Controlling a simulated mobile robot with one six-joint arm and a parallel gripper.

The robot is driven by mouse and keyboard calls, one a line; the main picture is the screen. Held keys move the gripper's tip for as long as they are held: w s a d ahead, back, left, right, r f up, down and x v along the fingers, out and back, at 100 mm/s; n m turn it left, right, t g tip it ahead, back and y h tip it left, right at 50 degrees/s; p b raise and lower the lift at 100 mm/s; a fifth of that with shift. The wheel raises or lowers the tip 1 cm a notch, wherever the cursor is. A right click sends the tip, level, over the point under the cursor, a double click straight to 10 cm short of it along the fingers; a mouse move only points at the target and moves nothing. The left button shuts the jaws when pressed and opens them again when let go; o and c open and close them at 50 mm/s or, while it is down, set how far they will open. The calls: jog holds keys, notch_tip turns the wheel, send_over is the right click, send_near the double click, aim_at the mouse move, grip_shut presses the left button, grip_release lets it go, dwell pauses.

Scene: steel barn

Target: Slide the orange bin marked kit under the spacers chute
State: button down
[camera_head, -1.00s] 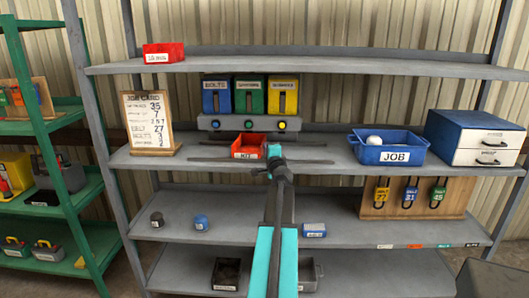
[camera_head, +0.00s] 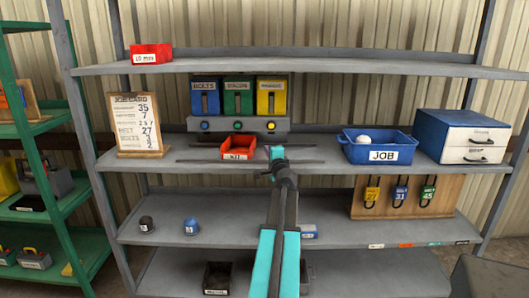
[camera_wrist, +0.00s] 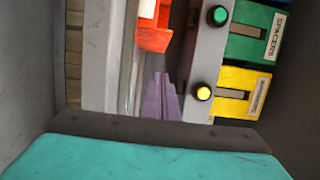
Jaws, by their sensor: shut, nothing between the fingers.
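The orange bin marked KIT (camera_head: 238,154) sits on the middle shelf, in front of and below the green spacers chute (camera_head: 238,98). In the head view the two are roughly in line left to right. In the wrist view the bin (camera_wrist: 154,35) shows at the top, cut off by the edge, and the spacers chute (camera_wrist: 255,38) is at the upper right. My gripper (camera_head: 276,153) is shut and empty, just right of the bin, with a small gap between them. It is in front of the yellow chute's side.
The blue chute (camera_head: 205,98) and yellow chute (camera_head: 271,98) flank the green one above a grey button panel (camera_head: 255,126). Dark rails (camera_head: 195,161) lie along the shelf. A job card (camera_head: 137,123) stands left; a blue JOB bin (camera_head: 366,153) and drawers (camera_head: 450,140) stand right.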

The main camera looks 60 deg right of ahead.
jog(key=b+v, duration=0.1)
jog(key=v, duration=0.7)
jog(key=shift+a, duration=0.25)
dwell(0.5)
